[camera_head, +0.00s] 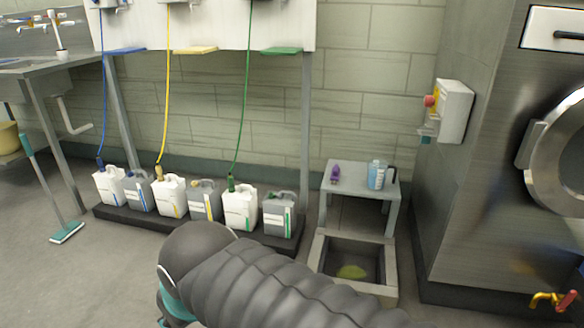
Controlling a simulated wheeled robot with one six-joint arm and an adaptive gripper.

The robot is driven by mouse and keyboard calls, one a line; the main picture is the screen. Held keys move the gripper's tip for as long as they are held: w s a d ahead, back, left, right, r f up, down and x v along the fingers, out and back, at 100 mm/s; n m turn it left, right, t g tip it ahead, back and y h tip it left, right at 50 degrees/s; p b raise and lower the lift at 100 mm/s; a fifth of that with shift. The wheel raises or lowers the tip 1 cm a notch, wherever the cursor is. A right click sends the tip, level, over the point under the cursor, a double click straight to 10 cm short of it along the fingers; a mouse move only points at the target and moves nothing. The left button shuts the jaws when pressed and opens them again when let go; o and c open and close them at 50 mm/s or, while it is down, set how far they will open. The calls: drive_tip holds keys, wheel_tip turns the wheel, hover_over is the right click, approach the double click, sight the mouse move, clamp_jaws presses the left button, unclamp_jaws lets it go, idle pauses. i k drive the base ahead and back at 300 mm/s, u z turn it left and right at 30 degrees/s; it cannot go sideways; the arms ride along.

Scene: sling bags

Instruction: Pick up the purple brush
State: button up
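A small purple brush (335,174) sits near the left end of the top of a small grey table (362,182), right of the middle of the head view. It is too small here to make out its bristles or handle. My arm, in a ribbed dark grey cover, crosses the bottom of the picture in front of the table. My gripper is not clearly visible; only the arm's bend and a teal part at lower left show.
A light blue bottle (376,175) stands on the table's right side. A square floor pit (330,260) lies in front. Several jugs (240,208) line a low black plinth at left. A steel machine (480,200) stands at right. A squeegee (67,233) leans far left.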

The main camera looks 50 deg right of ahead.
sight(335, 173)
drive_tip(key=z, duration=0.1)
drive_tip(key=i, duration=1.05)
drive_tip(key=z, duration=1.2)
drive_tip(key=i, duration=0.85)
drive_tip(key=z, duration=0.85)
